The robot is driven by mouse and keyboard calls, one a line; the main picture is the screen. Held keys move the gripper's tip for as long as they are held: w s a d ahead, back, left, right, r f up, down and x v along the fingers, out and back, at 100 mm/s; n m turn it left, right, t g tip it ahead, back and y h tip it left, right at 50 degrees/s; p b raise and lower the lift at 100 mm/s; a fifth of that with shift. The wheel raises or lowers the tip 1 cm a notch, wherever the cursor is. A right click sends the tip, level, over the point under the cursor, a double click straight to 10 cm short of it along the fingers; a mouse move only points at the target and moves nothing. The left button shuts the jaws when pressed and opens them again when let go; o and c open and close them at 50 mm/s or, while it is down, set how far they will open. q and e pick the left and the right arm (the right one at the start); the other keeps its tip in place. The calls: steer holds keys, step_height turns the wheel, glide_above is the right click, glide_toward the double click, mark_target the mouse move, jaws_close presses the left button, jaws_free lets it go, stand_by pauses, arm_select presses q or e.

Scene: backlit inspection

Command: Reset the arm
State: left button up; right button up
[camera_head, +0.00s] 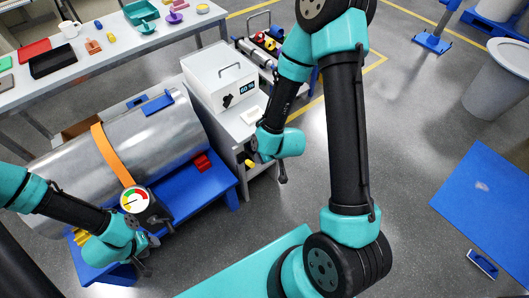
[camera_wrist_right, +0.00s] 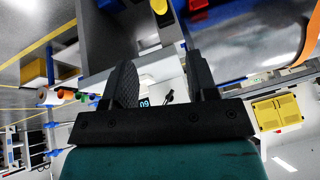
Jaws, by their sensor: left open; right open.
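My left gripper (camera_head: 143,262) is low at the left of the head view, close to the front end of the blue bench (camera_head: 190,190). Its fingers are small and partly hidden by the wrist; nothing shows held in it. My right gripper (camera_head: 283,175) hangs beside the grey cabinet, right of the blue bench, pointing down over the floor. In the right wrist view its two black fingers (camera_wrist_right: 162,88) stand apart with nothing between them. The right arm crosses the middle of the head view.
A metal cylinder (camera_head: 165,130) with an orange strap and a dial gauge (camera_head: 134,199) lies on the bench. A white box with a display (camera_head: 215,78) stands on the cabinet. A loaded trolley (camera_head: 262,42) is behind. The floor to the right is mostly open, with a blue mat (camera_head: 490,205).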

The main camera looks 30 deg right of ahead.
steer(key=s+a+f+m+g+y, duration=0.1)
steer(key=s+a+f+m+g, duration=0.1)
steer(key=s+a+f+g, duration=0.2)
steer(key=s+f, duration=0.3)
steer(key=f, duration=0.1)
steer(key=shift+s+f+g+y, duration=0.3)
steer(key=shift+f+g, duration=0.1)
